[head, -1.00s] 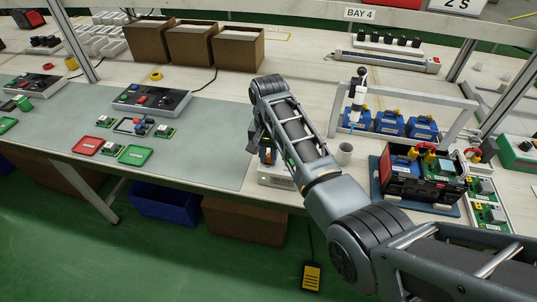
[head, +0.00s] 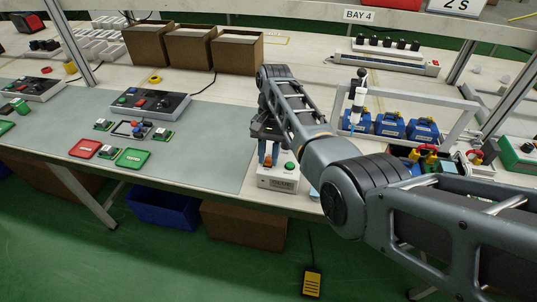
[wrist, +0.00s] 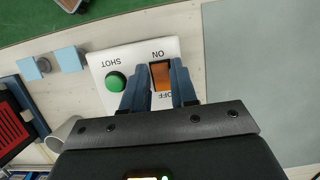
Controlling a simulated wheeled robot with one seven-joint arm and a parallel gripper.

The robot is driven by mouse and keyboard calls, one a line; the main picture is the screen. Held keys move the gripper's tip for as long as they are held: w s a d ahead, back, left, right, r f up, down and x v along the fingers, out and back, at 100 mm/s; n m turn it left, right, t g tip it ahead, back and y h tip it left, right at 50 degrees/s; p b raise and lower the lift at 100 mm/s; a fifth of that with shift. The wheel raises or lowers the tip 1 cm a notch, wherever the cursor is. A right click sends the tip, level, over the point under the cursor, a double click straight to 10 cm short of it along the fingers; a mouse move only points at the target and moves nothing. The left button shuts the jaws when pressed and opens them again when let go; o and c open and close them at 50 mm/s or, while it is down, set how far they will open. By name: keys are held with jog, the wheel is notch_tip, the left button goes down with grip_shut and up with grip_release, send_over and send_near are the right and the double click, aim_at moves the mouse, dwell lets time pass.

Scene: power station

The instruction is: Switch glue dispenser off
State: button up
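The glue dispenser control (head: 277,181) is a white box at the front edge of the bench. In the wrist view its white top (wrist: 105,60) has a green SHOT button (wrist: 116,81) and an orange rocker switch (wrist: 160,74) marked ON and OFF, with the lettering upside down. My gripper (wrist: 158,72) is over the rocker, its two blue-grey fingers apart, one on each side of it. OFF is at the end nearer the gripper body, partly covered. I cannot tell which way the rocker is tilted or whether the fingers touch it. In the head view, my gripper (head: 266,150) points down at the box.
A syringe (head: 358,100) hangs at a metal frame behind my arm, near blue boxes (head: 388,125). A grey mat (head: 215,150) lies left, with red (head: 85,149) and green (head: 132,158) trays. In the wrist view, a cup (wrist: 62,133) stands beside the dispenser.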

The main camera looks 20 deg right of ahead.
aim_at(270, 158)
jog(key=o, duration=0.3)
jog(key=shift+b+v, duration=0.35)
jog(key=shift+v, duration=3.5)
